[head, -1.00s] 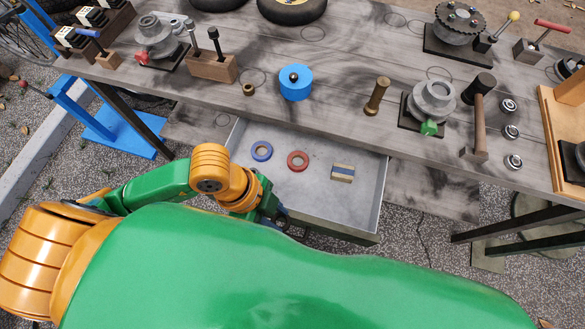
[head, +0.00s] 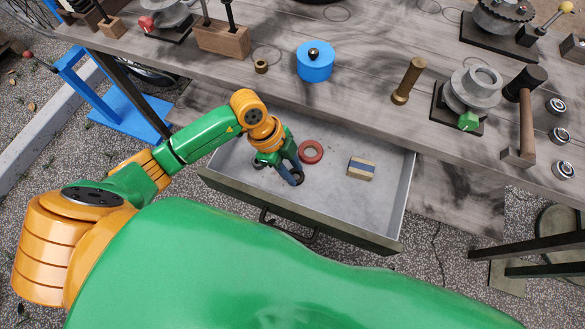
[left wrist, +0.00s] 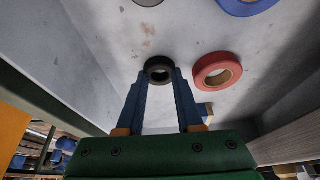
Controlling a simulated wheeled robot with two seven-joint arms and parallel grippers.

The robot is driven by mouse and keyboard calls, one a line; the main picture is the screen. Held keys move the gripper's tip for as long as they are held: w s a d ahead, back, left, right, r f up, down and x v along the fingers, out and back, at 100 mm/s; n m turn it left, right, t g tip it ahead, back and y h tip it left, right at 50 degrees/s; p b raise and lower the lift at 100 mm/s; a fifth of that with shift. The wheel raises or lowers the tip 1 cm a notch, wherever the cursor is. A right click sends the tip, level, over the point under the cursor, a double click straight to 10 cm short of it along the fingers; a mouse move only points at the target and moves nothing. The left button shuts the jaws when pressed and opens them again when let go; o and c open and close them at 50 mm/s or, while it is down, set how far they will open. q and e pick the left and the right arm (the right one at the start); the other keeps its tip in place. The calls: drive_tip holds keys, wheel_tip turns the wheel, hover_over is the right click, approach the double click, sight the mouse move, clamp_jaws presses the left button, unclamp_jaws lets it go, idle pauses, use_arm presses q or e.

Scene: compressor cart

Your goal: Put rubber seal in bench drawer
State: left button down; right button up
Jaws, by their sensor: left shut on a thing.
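The bench drawer (head: 380,205) is pulled open below the bench top. My left gripper (head: 292,172) reaches down into it. In the left wrist view the blue fingers (left wrist: 160,80) are shut on a small black ring, the rubber seal (left wrist: 158,61). In the head view the seal (head: 297,179) shows as a dark ring at the fingertips, partly hidden by them. It is inside the drawer outline; whether it touches the floor I cannot tell. My right gripper is not in view.
A red ring (head: 311,152) and a striped block (head: 360,167) lie in the drawer right of my gripper. A blue ring (left wrist: 245,5) shows at the wrist view's top edge. The bench top (head: 370,110) overhangs the drawer's back. The drawer's right part has bare floor.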

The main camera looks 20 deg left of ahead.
use_arm(q)
drive_tip(key=c, duration=0.6)
unclamp_jaws()
drive_tip(key=shift+o, duration=0.2)
drive_tip(key=shift+a+r, duration=0.1)
drive_tip(key=shift+r, duration=0.25)
drive_tip(key=p+v, duration=0.2)
drive_tip(key=v, duration=0.9)
drive_tip(key=shift+r, duration=0.15)
drive_tip(key=shift+a, duration=0.15)
